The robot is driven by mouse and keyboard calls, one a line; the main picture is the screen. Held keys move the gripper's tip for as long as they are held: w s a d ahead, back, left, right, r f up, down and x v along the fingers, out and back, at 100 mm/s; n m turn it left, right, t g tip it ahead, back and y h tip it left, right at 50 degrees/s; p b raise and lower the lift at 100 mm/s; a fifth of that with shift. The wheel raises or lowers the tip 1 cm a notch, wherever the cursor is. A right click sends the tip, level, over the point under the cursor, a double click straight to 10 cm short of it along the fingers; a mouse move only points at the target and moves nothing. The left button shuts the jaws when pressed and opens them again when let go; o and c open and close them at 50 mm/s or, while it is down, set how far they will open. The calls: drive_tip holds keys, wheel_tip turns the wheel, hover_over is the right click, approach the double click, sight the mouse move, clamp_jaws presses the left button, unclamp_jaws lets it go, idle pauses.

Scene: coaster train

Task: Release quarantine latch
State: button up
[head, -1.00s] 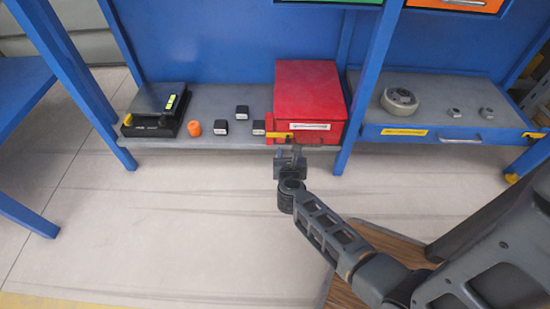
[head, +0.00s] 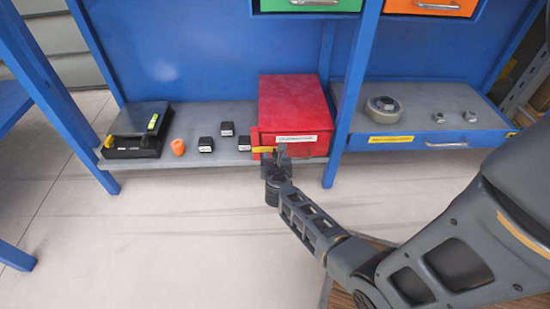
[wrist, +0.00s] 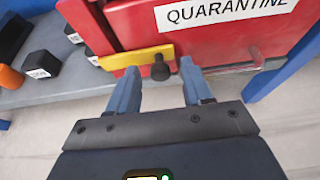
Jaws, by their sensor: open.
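The red quarantine box (head: 292,105) sits on the grey lower shelf, and its white label reads QUARANTINE in the wrist view (wrist: 225,12). A yellow latch bar (wrist: 130,58) lies across the lower left of its front, with a dark round knob (wrist: 160,71) at its right end. The latch's yellow also shows in the head view (head: 262,150). My gripper (wrist: 160,78) is open in front of the box. Its two fingers point at the box front, one on each side of the knob. I cannot tell whether either finger touches the knob.
Several black blocks (head: 227,128), an orange cylinder (head: 178,147) and a black device (head: 138,135) stand on the shelf left of the box. A blue post (head: 350,100) rises right of it. A blue drawer (head: 430,140) is further right. The floor in front is clear.

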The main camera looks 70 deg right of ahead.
clamp_jaws()
idle(0.4)
drive_tip(key=shift+r, duration=0.1)
drive_tip(key=p, duration=0.1)
drive_tip(key=r+n+p, duration=0.1)
drive_tip(key=shift+w+a+r+n+g+h+p, duration=0.15)
drive_tip(key=shift+w+r+n+g+h+p, duration=0.15)
drive_tip(key=shift+g, duration=0.1)
drive_tip(key=n+p, duration=0.1)
drive_tip(key=r+n+g+p, duration=0.1)
drive_tip(key=shift+w+a+r+n+g+h, duration=0.2)
drive_tip(key=shift+w+r+n+g+h, duration=0.1)
drive_tip(key=shift+w+h, duration=0.1)
drive_tip(key=w+n, duration=0.1)
drive_tip(key=w+r+n+g+h, duration=0.1)
drive_tip(key=n, duration=0.1)
drive_tip(key=shift+a+r, duration=0.1)
drive_tip(key=shift+a, duration=0.3)
drive_tip(key=shift+w+a+r+n+g+h+b, duration=0.15)
drive_tip(key=shift+w+a+n+g+h+b, duration=0.2)
drive_tip(key=shift+n, duration=0.4)
drive_tip(key=shift+w+r+n+g+h+b, duration=0.1)
drive_tip(key=shift+w+n+g+h+b, duration=0.1)
drive_tip(key=shift+w+n+h+b, duration=0.45)
drive_tip(key=shift+w+a+r+n+g+h+b, duration=0.1)
drive_tip(key=shift+w+a+r+n+g+h, duration=0.15)
drive_tip(key=shift+n, duration=0.65)
drive_tip(key=shift+w, duration=0.1)
